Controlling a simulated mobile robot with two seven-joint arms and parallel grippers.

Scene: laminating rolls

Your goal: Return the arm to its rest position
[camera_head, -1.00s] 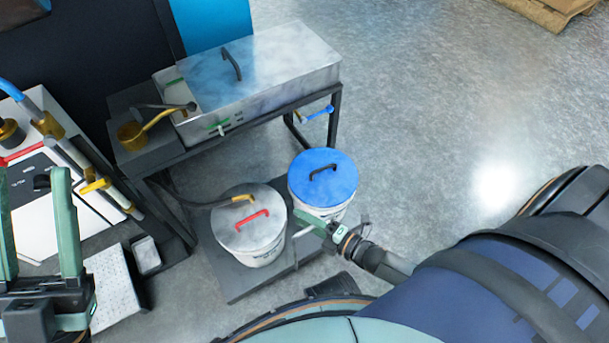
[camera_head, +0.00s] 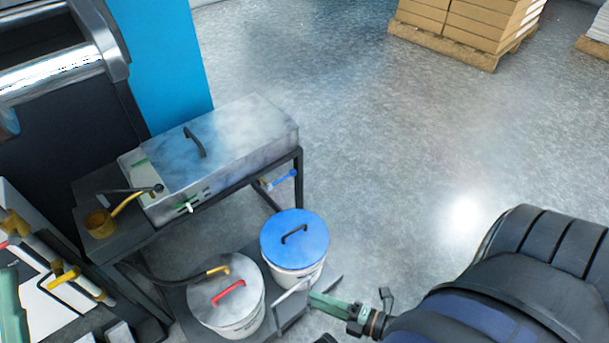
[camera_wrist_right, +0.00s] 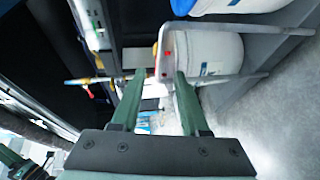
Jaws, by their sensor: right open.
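My right gripper (camera_head: 318,300) is just in front of and below the blue-lidded bucket (camera_head: 295,240) in the head view, over the dark low platform. In the right wrist view its two green fingers (camera_wrist_right: 157,82) stand apart, with nothing held between them. My right arm comes in from the lower right. Part of one green finger of my left gripper (camera_head: 12,308) shows at the left edge; the rest is out of frame, so its opening cannot be judged.
A grey-lidded bucket (camera_head: 226,303) with a red handle stands beside the blue-lidded one. Behind them is a metal box (camera_head: 235,135) on a dark stand. A laminating machine (camera_head: 60,75) is at the upper left, and stacked boxes (camera_head: 465,20) are at the back. Floor on the right is clear.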

